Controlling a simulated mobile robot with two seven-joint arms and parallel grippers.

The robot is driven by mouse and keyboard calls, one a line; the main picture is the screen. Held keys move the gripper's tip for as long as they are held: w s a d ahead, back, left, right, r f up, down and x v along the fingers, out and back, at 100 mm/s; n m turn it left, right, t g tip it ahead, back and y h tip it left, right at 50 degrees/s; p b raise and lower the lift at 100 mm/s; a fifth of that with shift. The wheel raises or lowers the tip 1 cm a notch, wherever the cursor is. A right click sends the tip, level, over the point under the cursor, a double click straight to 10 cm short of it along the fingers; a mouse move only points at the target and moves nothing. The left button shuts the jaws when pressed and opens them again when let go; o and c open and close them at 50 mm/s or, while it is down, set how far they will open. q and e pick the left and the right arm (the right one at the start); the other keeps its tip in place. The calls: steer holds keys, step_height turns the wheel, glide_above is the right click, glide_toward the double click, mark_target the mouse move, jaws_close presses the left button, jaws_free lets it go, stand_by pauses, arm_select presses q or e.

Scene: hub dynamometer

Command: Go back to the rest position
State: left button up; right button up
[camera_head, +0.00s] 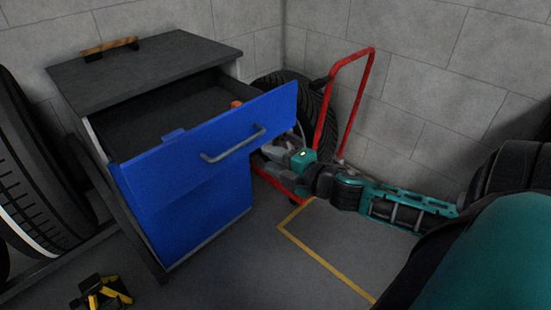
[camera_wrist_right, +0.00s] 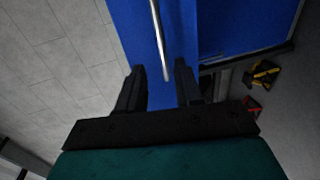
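My right gripper (camera_head: 275,150) is low beside the right end of the open drawer's blue front (camera_head: 200,138), with its arm reaching in from the right. In the right wrist view its two black fingers (camera_wrist_right: 160,88) are spread with nothing held. The drawer's metal handle (camera_head: 232,146) shows ahead of the fingers in that view (camera_wrist_right: 159,38), lined up with the gap between them; the exact distance is hard to tell. In the head view the fingertips are not clear. My left gripper is not in view.
The drawer is pulled out of a blue cabinet with a dark top (camera_head: 145,65); an orange item (camera_head: 236,104) is inside. A red hand-truck frame (camera_head: 345,95) and tyre (camera_head: 275,88) stand behind my right arm. A black-yellow item (camera_head: 102,293) lies on the floor. Floor at centre is clear.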

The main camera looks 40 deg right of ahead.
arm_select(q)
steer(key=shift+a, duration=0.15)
arm_select(e)
steer(key=shift+s, duration=0.15)
arm_select(q)
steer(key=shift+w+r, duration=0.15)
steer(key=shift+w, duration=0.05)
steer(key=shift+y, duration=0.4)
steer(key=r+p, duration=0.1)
steer(key=p, duration=0.1)
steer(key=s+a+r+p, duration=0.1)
steer(key=p, duration=0.2)
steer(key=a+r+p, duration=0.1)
steer(key=p, duration=0.1)
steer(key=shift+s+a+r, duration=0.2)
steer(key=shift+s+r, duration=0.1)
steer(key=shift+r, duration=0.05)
arm_select(e)
steer(key=s+a+f+m+g, duration=0.1)
steer(key=s+a+f+m, duration=0.2)
steer(key=s+a+m, duration=0.1)
steer(key=s+a+f+m+g, duration=0.2)
steer(key=s+a+f+m, duration=0.1)
steer(key=a+m, duration=0.3)
steer(key=s+a+f+m+g+y, duration=0.1)
steer(key=s+a+f+m, duration=0.2)
steer(key=s+a+m, duration=0.3)
steer(key=shift+a+f+g, duration=0.25)
steer(key=shift+a+g, duration=0.15)
steer(key=shift+a, duration=0.7)
